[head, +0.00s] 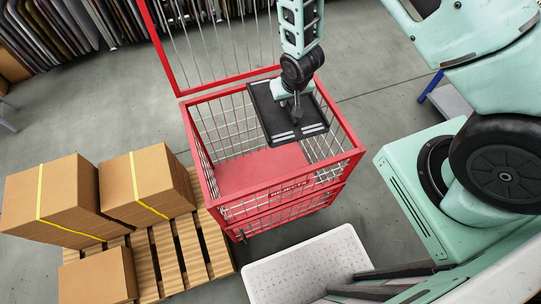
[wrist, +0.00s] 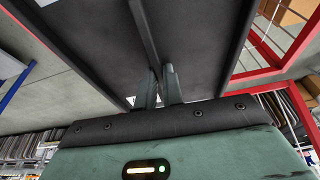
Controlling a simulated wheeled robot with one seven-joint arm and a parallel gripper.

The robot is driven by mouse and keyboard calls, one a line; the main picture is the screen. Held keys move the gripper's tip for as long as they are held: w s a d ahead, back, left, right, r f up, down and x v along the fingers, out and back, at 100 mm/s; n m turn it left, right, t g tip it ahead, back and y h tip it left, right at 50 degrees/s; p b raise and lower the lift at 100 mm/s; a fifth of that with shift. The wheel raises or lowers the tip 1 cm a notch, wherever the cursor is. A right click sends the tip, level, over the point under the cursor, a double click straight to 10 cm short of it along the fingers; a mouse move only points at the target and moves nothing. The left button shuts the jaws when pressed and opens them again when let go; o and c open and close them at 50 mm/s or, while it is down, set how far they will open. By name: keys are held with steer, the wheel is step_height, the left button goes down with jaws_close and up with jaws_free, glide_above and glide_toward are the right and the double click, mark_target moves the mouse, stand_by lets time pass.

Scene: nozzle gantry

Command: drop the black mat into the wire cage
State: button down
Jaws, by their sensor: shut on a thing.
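The black mat (head: 262,99) is a flat, dark, stiff-looking rectangle with two light stripes near one end. My gripper (head: 296,112) is shut on it and holds it above the right part of the red wire cage (head: 270,187). In the wrist view the fingers (wrist: 160,88) pinch a raised dark strip on the mat (wrist: 95,50), which fills most of that view. The cage has an open top, mesh walls and a red floor, and its inside looks empty where it shows. The mat hides part of the cage's right and back rim.
Cartons (head: 50,198) stand on a wooden pallet (head: 195,250) left of the cage. A white perforated surface (head: 305,268) is in front of it. A tall red mesh panel (head: 215,55) rises at the cage's back. Grey floor is clear at the back left.

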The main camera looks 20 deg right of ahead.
mark_target(271, 107)
steer(key=a+r, duration=0.1)
steer(key=a, duration=0.1)
steer(key=w+a+r, duration=0.1)
steer(key=a+r, duration=0.1)
steer(key=shift+w+a+r+b, duration=0.1)
steer(key=shift+w+r+b, duration=0.15)
steer(key=shift+b, duration=0.1)
steer(key=shift+f+b, duration=2.1)
steer(key=shift+f, duration=0.8)
steer(key=c, duration=1.5)
jaws_free()
steer(key=shift+o, duration=0.2)
steer(key=shift+s, duration=0.1)
steer(key=shift+r, duration=0.1)
steer(key=v, duration=1.7)
